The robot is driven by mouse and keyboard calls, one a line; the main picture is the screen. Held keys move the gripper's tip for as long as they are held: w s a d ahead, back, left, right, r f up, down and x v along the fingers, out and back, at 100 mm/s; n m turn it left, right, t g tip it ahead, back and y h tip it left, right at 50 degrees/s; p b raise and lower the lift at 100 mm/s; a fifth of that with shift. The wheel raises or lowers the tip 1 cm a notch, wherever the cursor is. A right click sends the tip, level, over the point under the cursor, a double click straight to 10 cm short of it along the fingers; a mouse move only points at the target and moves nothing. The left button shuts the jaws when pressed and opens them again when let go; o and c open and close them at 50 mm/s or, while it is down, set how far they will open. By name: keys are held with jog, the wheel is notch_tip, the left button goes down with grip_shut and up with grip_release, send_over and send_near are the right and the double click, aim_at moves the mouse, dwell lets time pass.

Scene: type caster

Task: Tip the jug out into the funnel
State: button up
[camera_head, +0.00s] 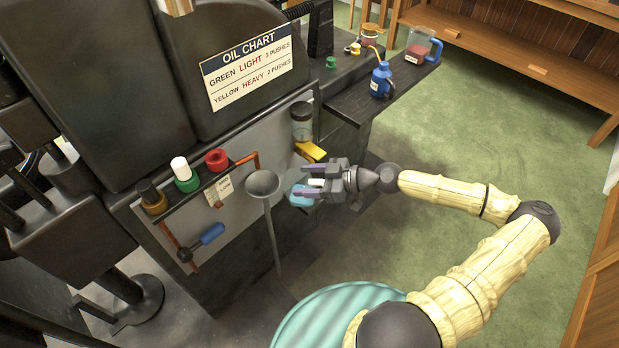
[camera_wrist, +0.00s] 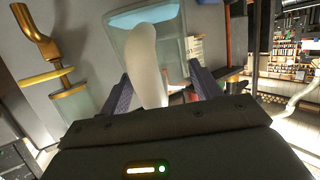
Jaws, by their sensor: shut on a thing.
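A grey funnel (camera_head: 263,183) stands on a thin upright pipe in front of the dark machine. My gripper (camera_head: 318,183) is just right of the funnel, shut on the jug's pale handle (camera_wrist: 146,62). The jug (camera_head: 301,196) is small and see-through with a light blue part, and my fingers partly cover it in the head view. In the wrist view the clear jug body (camera_wrist: 118,48) lies beyond the handle, with a light blue band (camera_wrist: 145,15) at its far end. I cannot tell its exact tilt or whether it overlaps the funnel's mouth. The funnel is not clearly seen in the wrist view.
A jar (camera_head: 302,118) above a yellow part (camera_head: 310,151) is fixed to the machine behind my gripper. Left are capped bottles (camera_head: 186,174) and a blue-handled lever (camera_head: 211,235). A side shelf (camera_head: 352,103) holds a blue can (camera_head: 382,80) and another jug (camera_head: 419,46).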

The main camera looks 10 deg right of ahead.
jog(key=shift+w+a+r+g+h+p, duration=0.25)
jog(key=shift+a+r+h+p, duration=0.2)
jog(key=shift+p, duration=0.6)
jog(key=shift+w+a+r+g+h+p, duration=0.25)
jog(key=shift+a+h+p, duration=0.2)
jog(key=shift+p, duration=0.6)
jog(key=shift+w+a+r+h+p, duration=0.3)
jog(key=shift+a+r+h+p, duration=0.4)
jog(key=shift+p, duration=0.5)
jog(key=shift+w+a+r+g+h+p, duration=0.3)
jog(key=shift+a+r+g+h+p, duration=0.5)
jog(key=shift+h+p, duration=0.6)
jog(key=shift+w+a+r+g+h+p, duration=0.2)
jog(key=shift+a+r+g+h+p, duration=0.15)
jog(key=shift+h, duration=0.25)
jog(key=shift+w+a+r+g+h+p, duration=0.15)
jog(key=shift+a+r+g+h+p, duration=0.15)
jog(key=shift+h, duration=0.3)
jog(key=shift+a, duration=0.15)
jog(key=shift+w+a+r+h, duration=0.1)
jog(key=shift+w+a+h, duration=0.1)
jog(key=shift+h, duration=0.3)
jog(key=shift+a+g, duration=0.15)
jog(key=shift+g, duration=0.1)
jog(key=shift+w+a+r+h, duration=0.1)
jog(key=shift+a+r+h, duration=0.05)
jog(key=shift+h, duration=0.25)
